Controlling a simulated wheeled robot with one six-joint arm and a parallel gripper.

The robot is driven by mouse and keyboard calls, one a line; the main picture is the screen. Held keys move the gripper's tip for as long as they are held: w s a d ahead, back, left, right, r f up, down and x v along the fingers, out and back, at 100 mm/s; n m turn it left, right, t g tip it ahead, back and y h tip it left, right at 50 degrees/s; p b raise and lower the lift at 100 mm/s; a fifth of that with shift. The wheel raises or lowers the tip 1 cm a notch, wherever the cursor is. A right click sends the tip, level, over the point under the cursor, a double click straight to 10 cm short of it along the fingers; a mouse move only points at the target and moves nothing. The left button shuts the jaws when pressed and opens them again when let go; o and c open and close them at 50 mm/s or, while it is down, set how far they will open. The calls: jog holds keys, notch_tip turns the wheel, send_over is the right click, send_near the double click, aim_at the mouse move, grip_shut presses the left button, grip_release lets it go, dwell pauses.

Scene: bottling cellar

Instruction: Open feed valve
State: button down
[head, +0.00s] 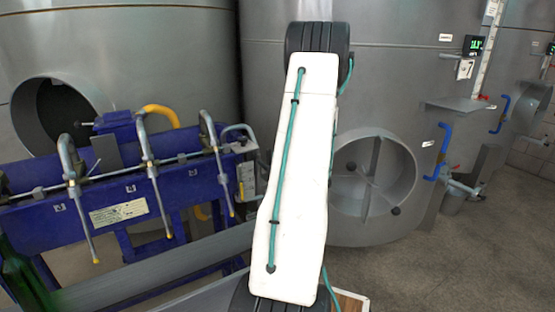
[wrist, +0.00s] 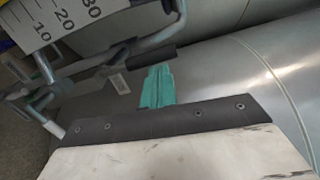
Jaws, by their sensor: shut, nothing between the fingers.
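My gripper (wrist: 158,86) shows in the wrist view as two teal fingers closed together with nothing between them. It does not show in the head view, where my white arm link fills the middle. I cannot tell for sure which part is the feed valve. The blue filler (head: 130,205) at left in the head view has several bent metal spouts. In the wrist view, metal rods (wrist: 120,62) and a dark bar pass behind and left of the fingertips. I cannot tell if the fingers touch them.
Large steel tanks (head: 405,75) stand behind. A round manway (head: 372,175) is right of my arm. Blue handles (head: 440,150) and a small shelf (head: 460,104) stick out at right. Open floor (head: 480,260) lies at lower right. A numbered scale (wrist: 50,22) is at upper left in the wrist view.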

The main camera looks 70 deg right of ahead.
jog(key=s+a, duration=0.3)
jog(key=s, duration=0.8)
jog(key=shift+s+d, duration=0.1)
dwell(0.6)
